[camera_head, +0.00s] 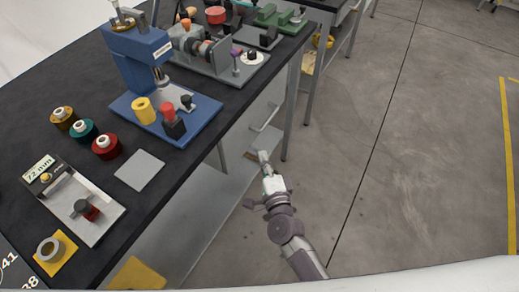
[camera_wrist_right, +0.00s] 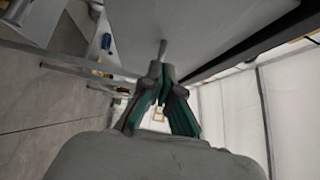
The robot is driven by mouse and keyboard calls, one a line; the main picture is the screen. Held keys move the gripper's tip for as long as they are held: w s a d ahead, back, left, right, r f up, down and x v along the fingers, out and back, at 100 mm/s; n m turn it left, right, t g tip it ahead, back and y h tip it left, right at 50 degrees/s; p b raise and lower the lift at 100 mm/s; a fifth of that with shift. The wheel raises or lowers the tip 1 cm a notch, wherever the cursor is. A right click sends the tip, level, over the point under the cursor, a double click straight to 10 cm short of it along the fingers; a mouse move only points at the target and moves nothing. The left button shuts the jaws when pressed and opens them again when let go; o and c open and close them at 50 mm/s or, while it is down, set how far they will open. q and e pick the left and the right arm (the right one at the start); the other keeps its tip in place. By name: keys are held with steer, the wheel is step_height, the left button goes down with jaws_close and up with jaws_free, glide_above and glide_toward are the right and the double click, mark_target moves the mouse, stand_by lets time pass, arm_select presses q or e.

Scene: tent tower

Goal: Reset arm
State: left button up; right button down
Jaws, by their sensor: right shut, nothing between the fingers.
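My right gripper (camera_head: 264,158) is off the front edge of the dark workbench, in the open space over the floor. It is shut and empty. In the right wrist view its fingers (camera_wrist_right: 162,72) meet at the tips with nothing between them. My right arm comes up from the bottom of the head view. My left gripper is in neither view.
The dark workbench (camera_head: 128,212) fills the left. On it stand a blue press (camera_head: 140,68), several coloured spools, a small grey plate (camera_head: 139,170) and a gauge fixture (camera_head: 97,220). A drawer handle (camera_head: 266,119) is near the gripper. The floor (camera_head: 400,150) to the right is clear.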

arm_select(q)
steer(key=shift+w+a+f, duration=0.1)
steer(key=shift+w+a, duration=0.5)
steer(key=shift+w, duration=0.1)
arm_select(e)
steer(key=s+d, duration=0.1)
steer(key=s, duration=0.5)
steer(key=shift+d+f, duration=0.1)
steer(key=shift+f, duration=0.05)
